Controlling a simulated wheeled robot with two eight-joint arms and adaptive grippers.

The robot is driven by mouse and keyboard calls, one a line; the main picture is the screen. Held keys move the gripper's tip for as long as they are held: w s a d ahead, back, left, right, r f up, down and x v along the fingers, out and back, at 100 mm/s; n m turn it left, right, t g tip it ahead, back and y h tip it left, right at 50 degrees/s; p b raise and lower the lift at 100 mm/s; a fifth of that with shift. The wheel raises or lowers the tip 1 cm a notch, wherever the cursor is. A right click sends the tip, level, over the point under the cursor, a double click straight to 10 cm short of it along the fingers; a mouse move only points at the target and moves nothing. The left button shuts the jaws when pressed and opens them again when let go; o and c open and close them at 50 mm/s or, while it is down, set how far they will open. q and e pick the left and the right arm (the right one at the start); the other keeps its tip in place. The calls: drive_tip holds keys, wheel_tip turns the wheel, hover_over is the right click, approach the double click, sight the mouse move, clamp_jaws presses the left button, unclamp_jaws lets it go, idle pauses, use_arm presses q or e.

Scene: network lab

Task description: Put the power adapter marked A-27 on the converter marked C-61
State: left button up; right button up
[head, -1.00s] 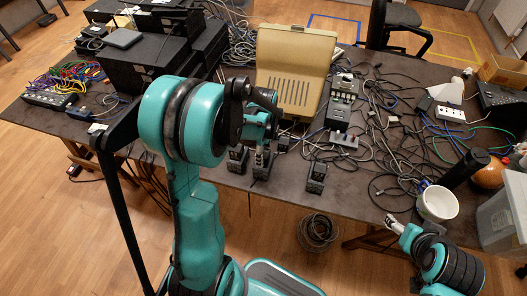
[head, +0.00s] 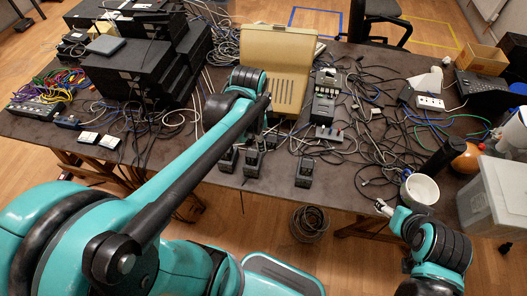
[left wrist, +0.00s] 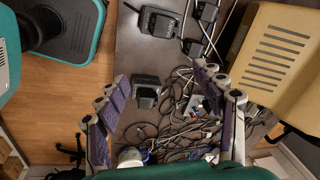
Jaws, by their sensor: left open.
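Several small black devices stand near the table's front edge in the head view: one at the left (head: 228,160), one beside it (head: 253,163) and one further right (head: 305,173). Labels A-27 and C-61 are not readable, so I cannot tell which is adapter or converter. In the left wrist view, my left gripper (left wrist: 160,80) is open and empty above the table. A black block-shaped device (left wrist: 146,92) shows between its fingers, apart from them. A larger black device (left wrist: 160,22) lies beyond. My right gripper (head: 383,207) is at the front edge, too small to judge.
A beige case (head: 285,65) stands open behind the devices. Tangled cables cover the right middle. Stacked black boxes (head: 140,75) fill the left. The front strip around the right device is fairly clear.

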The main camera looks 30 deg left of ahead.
use_arm(q)
drive_tip(key=s+d+r+n+t, duration=0.2)
drive_tip(key=s+d+n+t, duration=0.2)
drive_tip(key=n, duration=0.6)
drive_tip(key=s+d, duration=0.2)
drive_tip(key=s, duration=0.1)
drive_tip(key=shift+s+d+r+t, duration=0.15)
drive_tip(key=shift+s+d+t, duration=0.05)
drive_tip(key=shift+s+t, duration=0.2)
drive_tip(key=shift+f+b, duration=0.7)
drive_tip(key=shift+f, duration=0.05)
